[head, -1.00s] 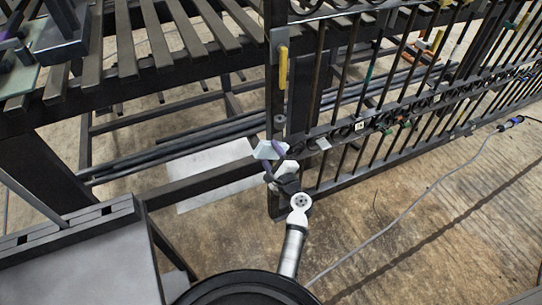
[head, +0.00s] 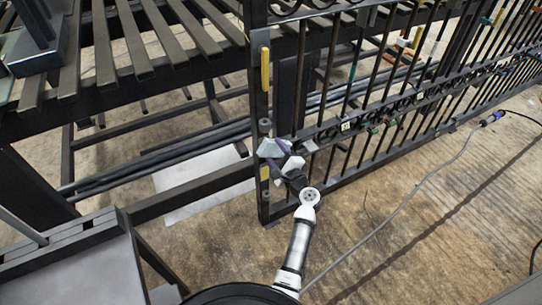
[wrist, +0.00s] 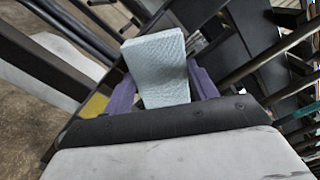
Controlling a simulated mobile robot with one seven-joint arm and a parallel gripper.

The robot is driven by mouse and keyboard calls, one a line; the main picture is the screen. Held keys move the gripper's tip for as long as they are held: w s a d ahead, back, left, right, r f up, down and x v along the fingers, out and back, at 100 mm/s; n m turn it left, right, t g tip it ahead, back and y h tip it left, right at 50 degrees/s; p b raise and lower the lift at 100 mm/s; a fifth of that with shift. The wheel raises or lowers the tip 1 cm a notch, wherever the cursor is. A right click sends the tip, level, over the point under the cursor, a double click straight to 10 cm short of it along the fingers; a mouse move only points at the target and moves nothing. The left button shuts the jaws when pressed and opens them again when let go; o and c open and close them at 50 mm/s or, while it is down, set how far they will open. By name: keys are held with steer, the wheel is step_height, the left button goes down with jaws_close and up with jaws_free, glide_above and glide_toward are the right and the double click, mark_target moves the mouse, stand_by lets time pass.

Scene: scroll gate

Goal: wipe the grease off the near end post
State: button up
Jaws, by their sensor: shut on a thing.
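My gripper (head: 276,150) is shut on a pale blue textured cloth (wrist: 157,65); its purple fingers (wrist: 122,98) press on both sides of it. In the head view the cloth (head: 268,148) overlaps the near end post (head: 257,110), the dark upright at the gate's left end. I cannot tell whether it touches. A yellow patch (head: 265,172) shows on the post just below the cloth, and also at the left in the wrist view (wrist: 95,105). A longer yellow strip (head: 265,68) is higher on the post. I cannot tell whether either is grease.
The barred gate (head: 380,110) runs off to the right, with small coloured pieces on it. A dark slatted bench (head: 130,70) stands at the left. A grey cable (head: 410,195) lies on the brown floor, which is otherwise mostly open at the right.

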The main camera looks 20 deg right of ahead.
mark_target(264, 151)
steer(key=shift+s+a+p, duration=0.15)
steer(key=shift+a+p, duration=0.05)
steer(key=shift+a, duration=0.7)
steer(key=shift+s+a+p, duration=0.1)
steer(key=shift+a+p, duration=0.1)
steer(key=shift+a, duration=0.65)
steer(key=shift+r+p, duration=0.55)
steer(key=shift+r, duration=0.25)
steer(key=shift+w+d+b, duration=0.2)
steer(key=shift+d+b, duration=0.3)
steer(key=shift+d, duration=1.2)
steer(key=shift+w+r, duration=0.1)
steer(key=shift+w, duration=0.05)
steer(key=shift+a, duration=0.1)
